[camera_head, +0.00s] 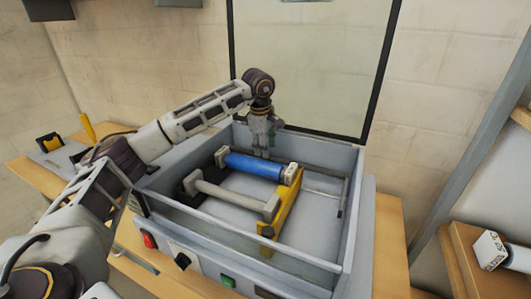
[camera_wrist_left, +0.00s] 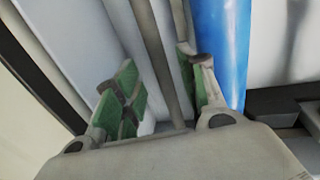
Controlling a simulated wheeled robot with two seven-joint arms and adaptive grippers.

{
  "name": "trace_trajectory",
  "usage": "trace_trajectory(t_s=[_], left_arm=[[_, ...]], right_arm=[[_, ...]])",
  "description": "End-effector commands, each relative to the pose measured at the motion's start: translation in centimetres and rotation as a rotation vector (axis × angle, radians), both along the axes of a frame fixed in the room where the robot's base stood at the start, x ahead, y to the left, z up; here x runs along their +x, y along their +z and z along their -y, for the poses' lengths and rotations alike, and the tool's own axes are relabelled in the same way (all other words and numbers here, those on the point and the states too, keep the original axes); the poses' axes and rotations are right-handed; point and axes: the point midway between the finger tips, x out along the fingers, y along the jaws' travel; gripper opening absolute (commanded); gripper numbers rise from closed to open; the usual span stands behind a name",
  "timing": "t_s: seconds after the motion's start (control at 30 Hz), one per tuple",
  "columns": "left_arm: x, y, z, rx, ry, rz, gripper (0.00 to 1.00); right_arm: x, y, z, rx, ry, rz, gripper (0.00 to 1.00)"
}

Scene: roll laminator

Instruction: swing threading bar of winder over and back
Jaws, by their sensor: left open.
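The winder is an open grey box (camera_head: 352,225) with a blue roller (camera_head: 254,166) and a bare grey roller (camera_head: 229,198) inside. A thin grey bar, which looks like the threading bar (camera_head: 318,171), runs along the back, behind the blue roller. My left gripper (camera_head: 264,152) points down over the back of the box, just behind the blue roller. In the left wrist view its green-padded fingers (camera_wrist_left: 162,88) are apart, with a grey bar (camera_wrist_left: 152,50) between them and the blue roller (camera_wrist_left: 222,50) beside the right finger. I cannot tell whether the fingers touch the bar. My right gripper is not in view.
A yellow arm (camera_head: 285,205) stands at the rollers' right ends. A clear lid (camera_head: 310,65) is raised behind the box. The front panel has a red button (camera_head: 149,240) and a green button (camera_head: 228,281). Tools lie on the wooden bench at left.

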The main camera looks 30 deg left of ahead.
Motion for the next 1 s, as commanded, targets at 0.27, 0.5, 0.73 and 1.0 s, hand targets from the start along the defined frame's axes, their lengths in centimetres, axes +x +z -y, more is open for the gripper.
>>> trace_trajectory(t_s=[0.27,0.5,0.73,1.0], left_arm=[[0.5,-2.8,0.0,0.001,0.000,-0.001,0.41],[0.7,-3.4,0.0,0.000,0.000,0.001,0.41],[0.7,-3.4,0.0,0.000,0.000,0.001,0.38],[0.7,-3.4,0.0,0.000,0.000,0.000,0.03]], right_arm=[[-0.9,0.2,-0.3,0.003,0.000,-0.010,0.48],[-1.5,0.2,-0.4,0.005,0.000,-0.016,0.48],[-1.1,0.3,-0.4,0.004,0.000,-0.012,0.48],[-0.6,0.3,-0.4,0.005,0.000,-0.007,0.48]])
